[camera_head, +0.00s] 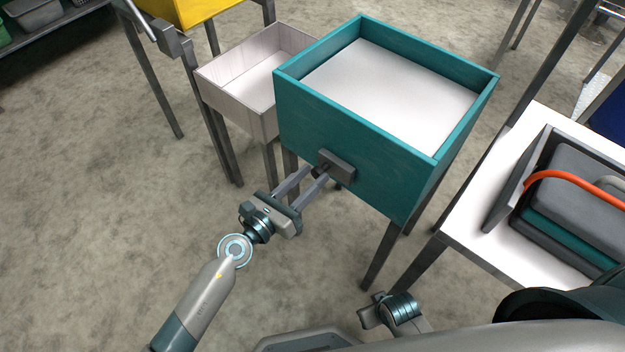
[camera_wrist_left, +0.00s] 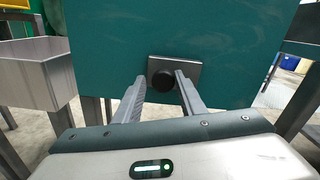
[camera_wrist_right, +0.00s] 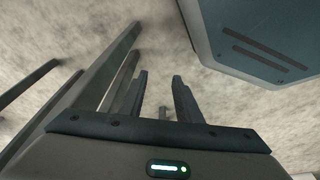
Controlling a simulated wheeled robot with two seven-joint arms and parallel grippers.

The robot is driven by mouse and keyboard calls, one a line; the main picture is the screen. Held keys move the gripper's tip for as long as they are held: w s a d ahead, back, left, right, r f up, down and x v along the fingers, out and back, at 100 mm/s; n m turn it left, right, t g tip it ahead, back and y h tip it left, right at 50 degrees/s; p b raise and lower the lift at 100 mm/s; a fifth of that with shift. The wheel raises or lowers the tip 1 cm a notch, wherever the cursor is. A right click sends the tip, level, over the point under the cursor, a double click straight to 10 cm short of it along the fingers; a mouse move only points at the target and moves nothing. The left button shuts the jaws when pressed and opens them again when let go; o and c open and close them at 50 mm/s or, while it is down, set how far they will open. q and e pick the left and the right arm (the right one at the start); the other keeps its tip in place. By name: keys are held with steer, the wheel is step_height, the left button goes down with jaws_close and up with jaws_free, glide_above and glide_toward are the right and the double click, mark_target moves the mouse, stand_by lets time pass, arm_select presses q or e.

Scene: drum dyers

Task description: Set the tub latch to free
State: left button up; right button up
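The teal tub (camera_head: 350,130) stands on dark legs, open on top with a white inside. The latch is a dark grey plate (camera_head: 341,168) with a round black knob (camera_head: 322,170) on the tub's front wall. The plate also shows in the left wrist view (camera_wrist_left: 190,70), with the knob (camera_wrist_left: 163,81) in front of it. My left gripper (camera_head: 314,174) is open, its fingers pointing at the latch, one on each side of the knob. Whether either finger touches the knob I cannot tell. My right gripper (camera_wrist_right: 161,80) is open and empty, low over the floor, away from the tub.
A pale wooden box (camera_head: 240,85) stands close on the tub's left. A white table (camera_head: 470,225) with a grey case and an orange handle (camera_head: 575,182) is on the right. A yellow bin (camera_head: 195,10) is at the back left. The floor at left is clear.

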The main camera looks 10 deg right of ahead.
arm_select(q)
steer(key=shift+o, duration=0.7)
steer(key=shift+s+a+f, duration=0.1)
steer(key=shift+s+a, duration=0.2)
steer(key=shift+a, duration=0.05)
steer(key=b+v, duration=0.4)
steer(key=v, duration=1.2)
steer(key=shift+s+a, duration=0.15)
steer(key=shift+a, duration=0.1)
arm_select(e)
step_height(320, 180, up, 11)
steer(key=shift+s+r, duration=0.2)
steer(key=shift+s, duration=0.25)
steer(key=shift+a+f, duration=0.1)
steer(key=shift+a, duration=0.05)
